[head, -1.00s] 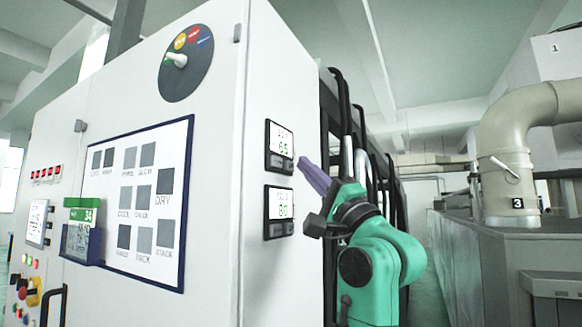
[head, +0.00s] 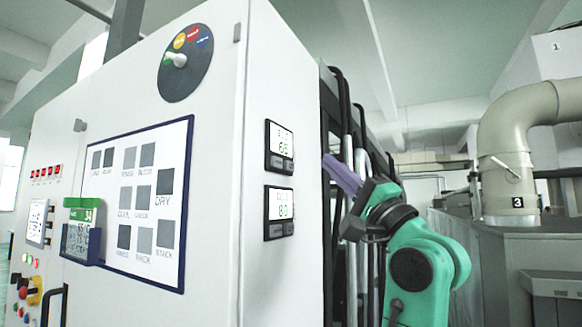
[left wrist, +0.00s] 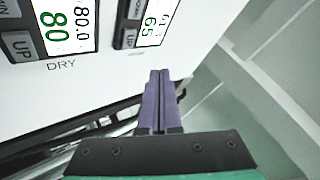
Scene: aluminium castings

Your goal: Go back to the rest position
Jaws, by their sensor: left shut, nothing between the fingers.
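My left gripper (head: 340,174) has purple fingers on a green arm. It is in the air to the right of the white cabinet's side face, in front of black and grey pipes. Its fingers are shut with nothing between them, as the left wrist view (left wrist: 159,75) also shows. Two small controllers are on the cabinet side: the upper one (head: 280,146) reads about 65 and the lower one (head: 279,212) reads 80. The fingers are apart from both. My right gripper is not in view.
Pipes (head: 350,110) run behind the arm. A large beige duct (head: 510,130) stands at right.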

